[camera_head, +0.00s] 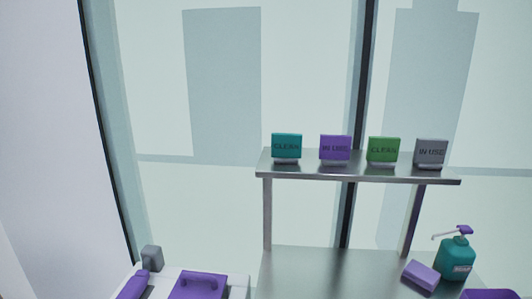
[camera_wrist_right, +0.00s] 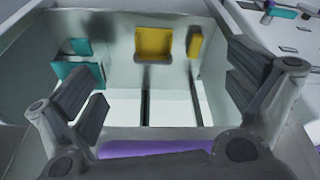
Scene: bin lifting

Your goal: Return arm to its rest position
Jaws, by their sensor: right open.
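My right gripper (camera_wrist_right: 168,92) shows in the right wrist view. Its two dark padded fingers stand wide apart with nothing held between them. Neither of my arms nor grippers shows in the head view, and my left gripper is in neither view.
A metal table (camera_head: 330,275) carries a raised shelf (camera_head: 355,168) with several coloured signs. A teal pump bottle (camera_head: 455,258) and a purple block (camera_head: 421,275) stand at its right. A purple case (camera_head: 198,286) is at lower left. Yellow (camera_wrist_right: 153,44) and teal (camera_wrist_right: 78,72) items lie beyond my right fingers.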

